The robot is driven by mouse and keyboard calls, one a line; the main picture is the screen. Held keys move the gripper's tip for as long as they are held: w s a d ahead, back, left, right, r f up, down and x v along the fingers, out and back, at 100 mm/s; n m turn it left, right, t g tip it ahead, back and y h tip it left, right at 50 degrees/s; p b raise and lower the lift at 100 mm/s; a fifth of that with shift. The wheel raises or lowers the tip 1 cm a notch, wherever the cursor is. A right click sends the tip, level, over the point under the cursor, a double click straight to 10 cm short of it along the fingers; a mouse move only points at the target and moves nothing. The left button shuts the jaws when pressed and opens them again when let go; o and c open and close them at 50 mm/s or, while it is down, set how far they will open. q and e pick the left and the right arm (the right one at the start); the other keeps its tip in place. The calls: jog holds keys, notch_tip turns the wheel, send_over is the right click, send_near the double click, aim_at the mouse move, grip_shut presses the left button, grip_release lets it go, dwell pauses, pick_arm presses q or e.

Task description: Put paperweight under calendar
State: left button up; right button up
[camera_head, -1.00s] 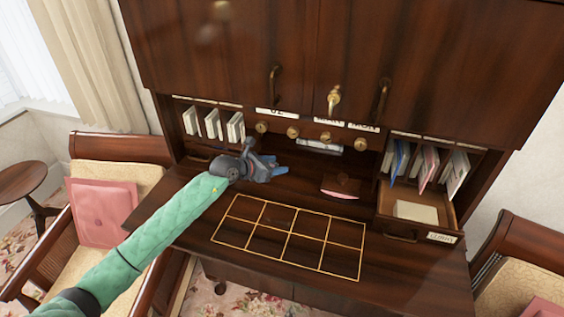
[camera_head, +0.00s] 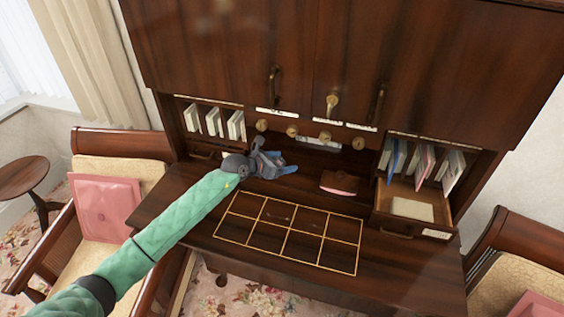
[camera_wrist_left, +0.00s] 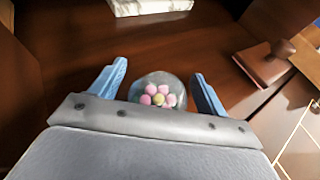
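A clear glass dome paperweight (camera_wrist_left: 158,88) with pink and yellow flowers inside stands on the dark desk. In the left wrist view it lies between the two blue fingers of my left gripper (camera_wrist_left: 158,70), with a gap visible at each side. The fingers are open. In the head view my left gripper (camera_head: 288,166) is low over the back of the desk, and it hides the paperweight. A gold-lined grid (camera_head: 290,229) is marked on the desktop in front. I cannot tell which thing is the calendar. My right gripper is out of view.
A wooden block with a knob (camera_head: 340,183) lies right of my gripper and also shows in the left wrist view (camera_wrist_left: 266,66). A whitish item (camera_wrist_left: 150,6) lies behind the paperweight. An open drawer (camera_head: 411,209) stands at right. The grid area is clear.

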pick_arm(q)
jog(key=shift+r, duration=0.1)
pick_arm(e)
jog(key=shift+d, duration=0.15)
pick_arm(q)
jog(key=shift+r, duration=0.15)
jog(key=b+v, duration=0.2)
jog(key=v, duration=0.3)
jog(key=shift+a+f+b, duration=0.25)
jog(key=shift+f+b, duration=0.05)
jog(key=shift+b, duration=0.1)
jog(key=b+v, duration=0.2)
jog(key=v, duration=0.3)
jog(key=shift+r, duration=0.15)
jog(key=shift+v, duration=0.85)
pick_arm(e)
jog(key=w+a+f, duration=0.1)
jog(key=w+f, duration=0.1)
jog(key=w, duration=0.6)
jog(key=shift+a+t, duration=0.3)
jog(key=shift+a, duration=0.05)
pick_arm(q)
jog(key=shift+r, duration=0.15)
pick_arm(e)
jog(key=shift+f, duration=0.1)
